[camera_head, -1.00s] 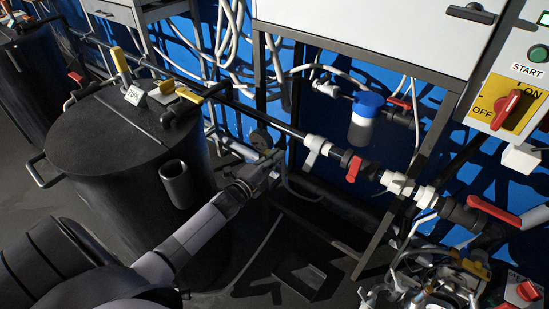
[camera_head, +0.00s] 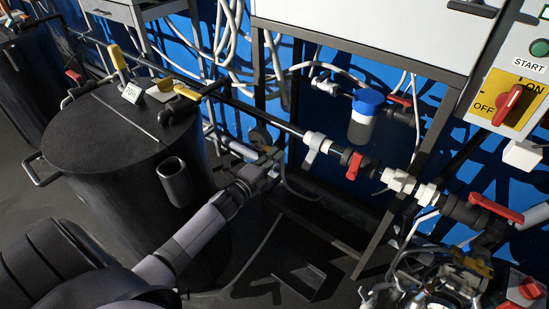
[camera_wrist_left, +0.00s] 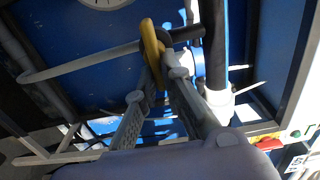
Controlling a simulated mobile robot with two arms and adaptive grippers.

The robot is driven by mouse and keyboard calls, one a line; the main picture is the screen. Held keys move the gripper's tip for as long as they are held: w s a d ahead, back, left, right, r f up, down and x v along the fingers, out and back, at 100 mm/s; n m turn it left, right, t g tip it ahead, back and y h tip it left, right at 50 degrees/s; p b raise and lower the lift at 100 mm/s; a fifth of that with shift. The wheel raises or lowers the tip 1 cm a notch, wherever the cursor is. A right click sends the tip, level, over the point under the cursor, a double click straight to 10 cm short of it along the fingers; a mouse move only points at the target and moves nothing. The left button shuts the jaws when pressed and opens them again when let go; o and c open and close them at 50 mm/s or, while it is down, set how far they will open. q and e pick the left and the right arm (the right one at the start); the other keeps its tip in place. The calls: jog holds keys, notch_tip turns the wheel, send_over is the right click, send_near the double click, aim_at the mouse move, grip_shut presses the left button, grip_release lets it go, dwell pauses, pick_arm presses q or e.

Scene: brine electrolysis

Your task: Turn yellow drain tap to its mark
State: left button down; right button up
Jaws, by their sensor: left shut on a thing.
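My left gripper (camera_head: 262,168) reaches from below to the pipework right of the large black tank. In the left wrist view its two fingers (camera_wrist_left: 160,78) close around the yellow drain tap (camera_wrist_left: 151,42), whose curved handle stands up between the fingertips. The tap sits by a dark pipe stub. In the head view only a small yellow bit of the tap (camera_head: 268,150) shows at the fingertips. I cannot make out the tap's mark in either view.
The black tank (camera_head: 105,150) stands close left of my arm. A pipe with a red-handled valve (camera_head: 354,165) runs right of the gripper. A blue-capped filter (camera_head: 365,115) hangs behind. A frame leg (camera_head: 400,190) and a switch panel (camera_head: 513,100) stand at right.

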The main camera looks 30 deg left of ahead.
pick_arm(q)
jog(key=c, duration=1.7)
grip_release()
jog(key=s, duration=0.7)
jog(key=shift+s+a, duration=0.25)
